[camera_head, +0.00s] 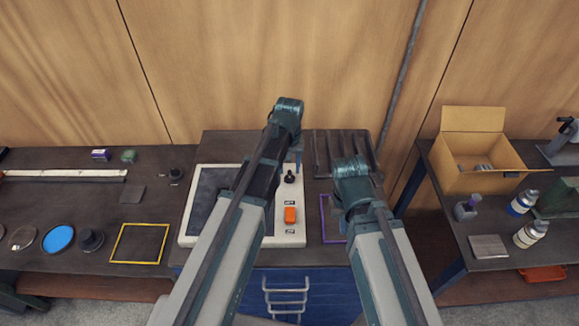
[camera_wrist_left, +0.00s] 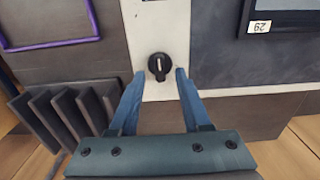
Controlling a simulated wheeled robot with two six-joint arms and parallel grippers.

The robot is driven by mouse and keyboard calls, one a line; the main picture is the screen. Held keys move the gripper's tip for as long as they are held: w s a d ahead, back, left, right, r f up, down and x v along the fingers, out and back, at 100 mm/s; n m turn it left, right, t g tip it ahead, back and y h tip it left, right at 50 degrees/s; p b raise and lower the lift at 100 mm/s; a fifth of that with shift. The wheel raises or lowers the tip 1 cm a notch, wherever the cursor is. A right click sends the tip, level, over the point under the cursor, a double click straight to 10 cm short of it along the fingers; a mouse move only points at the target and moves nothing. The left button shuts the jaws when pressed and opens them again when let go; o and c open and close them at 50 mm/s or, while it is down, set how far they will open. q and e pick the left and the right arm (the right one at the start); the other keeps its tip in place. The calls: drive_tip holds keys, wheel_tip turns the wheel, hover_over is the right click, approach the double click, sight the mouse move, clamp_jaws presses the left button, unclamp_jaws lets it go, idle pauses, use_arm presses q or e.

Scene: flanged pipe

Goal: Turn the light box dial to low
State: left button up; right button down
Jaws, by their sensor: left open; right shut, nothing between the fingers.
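The light box (camera_head: 232,171) is a pale-framed box with a dark panel, lying on the bench in front of me. Its black dial (camera_head: 290,177) is a round knob with a pale pointer mark, on the strip right of the panel. It also shows in the left wrist view (camera_wrist_left: 159,66). My left gripper (camera_wrist_left: 160,76) is open, with its fingertips on either side of the dial and a gap to each. Whether the fingers are down at knob height is unclear. My right gripper (camera_head: 352,180) is over the bench right of the light box, its fingertips mostly hidden.
An orange switch (camera_head: 290,215) sits below the dial. A dark ribbed rack (camera_head: 342,150) stands behind, and a purple frame (camera_head: 325,220) lies to the right. A yellow frame (camera_head: 140,243) lies left. A cardboard box (camera_head: 480,165) and bottles stand on the right table.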

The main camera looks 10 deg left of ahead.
sight(290, 174)
use_arm(q)
wheel_tip(290, 174, up, 12)
drive_tip(key=p, duration=1)
drive_tip(key=shift+f+p, duration=0.15)
drive_tip(key=shift+p, duration=0.2)
use_arm(e)
wheel_tip(290, 174, up, 12)
drive_tip(key=shift+f, duration=0.2)
use_arm(q)
drive_tip(key=shift+f, duration=0.1)
use_arm(e)
drive_tip(key=shift+s, duration=0.1)
